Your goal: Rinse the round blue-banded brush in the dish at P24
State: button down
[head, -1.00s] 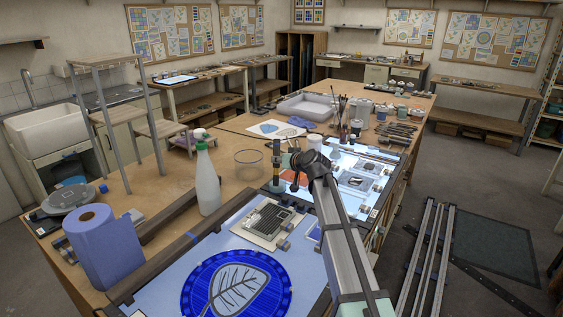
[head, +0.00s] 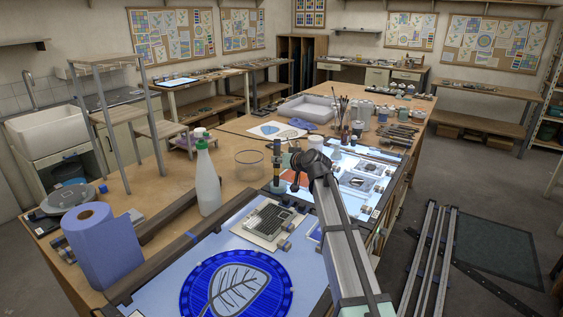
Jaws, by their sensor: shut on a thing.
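My arm reaches from the lower right to the middle of the head view. My gripper (head: 298,168) is small and dark at its far end, over the near edge of the lit panel. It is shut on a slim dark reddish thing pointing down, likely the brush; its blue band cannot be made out. A clear round glass dish (head: 249,164) stands on the wooden bench left of my gripper, apart from it. I cannot read a P24 mark on it. Whatever is directly behind my wrist is hidden.
A banded upright post (head: 276,165) stands between dish and gripper. A blue leaf roundel (head: 235,285) lies in front. A jar of brushes (head: 340,130) stands behind.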

jog(key=shift+d, duration=0.15)
jog(key=shift+b, duration=0.65)
jog(key=shift+d+b, duration=0.45)
jog(key=shift+b, duration=0.05)
jog(key=shift+a, duration=0.1)
jog(key=shift+a, duration=0.2)
dwell(0.3)
